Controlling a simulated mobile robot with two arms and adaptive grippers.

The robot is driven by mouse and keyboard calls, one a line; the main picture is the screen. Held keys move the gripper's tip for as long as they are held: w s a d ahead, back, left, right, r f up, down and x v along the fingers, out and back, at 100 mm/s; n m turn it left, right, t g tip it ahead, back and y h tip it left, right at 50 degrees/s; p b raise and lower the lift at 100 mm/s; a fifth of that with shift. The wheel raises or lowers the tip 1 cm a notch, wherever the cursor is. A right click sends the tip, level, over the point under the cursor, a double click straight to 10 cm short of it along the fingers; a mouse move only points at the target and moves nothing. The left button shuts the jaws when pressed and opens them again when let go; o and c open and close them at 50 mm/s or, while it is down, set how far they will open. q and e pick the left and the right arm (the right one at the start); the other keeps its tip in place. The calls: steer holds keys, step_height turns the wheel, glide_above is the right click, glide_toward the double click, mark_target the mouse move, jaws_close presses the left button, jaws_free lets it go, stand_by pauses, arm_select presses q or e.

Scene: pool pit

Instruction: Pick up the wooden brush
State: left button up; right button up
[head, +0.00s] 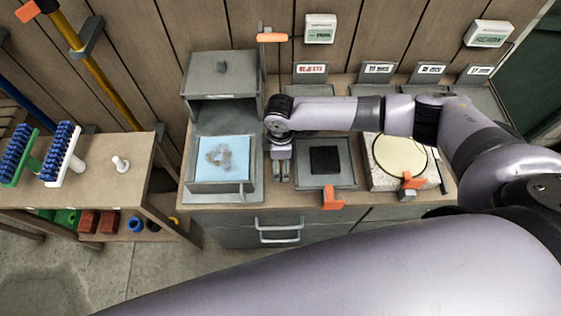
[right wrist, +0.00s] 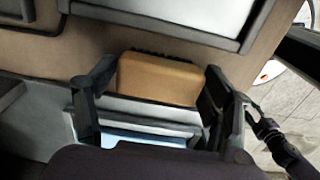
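The wooden brush (right wrist: 158,80) shows in the right wrist view as a tan wooden block with dark bristles along its far edge. My right gripper (right wrist: 158,68) is open, with one dark finger on each side of the brush. The right finger is close to the brush, and a small gap shows at the left; I cannot tell if either touches. In the head view my right gripper (head: 281,176) points down at the counter between the grey box and the black-square tray. I cannot make out the brush there. My left gripper is not in view.
A grey box (head: 222,118) with a stained light-blue pad (head: 222,157) stands left of my right gripper. A tray (head: 325,186) with a black square is at its right. A side bench (head: 103,190) holds two blue-bristled brushes (head: 62,150) and a white peg (head: 121,164).

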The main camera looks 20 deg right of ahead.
steer(key=c, duration=0.8)
steer(key=shift+r, duration=0.1)
step_height(320, 180, up, 10)
steer(key=shift+f+b, duration=0.1)
steer(key=shift+b, duration=0.45)
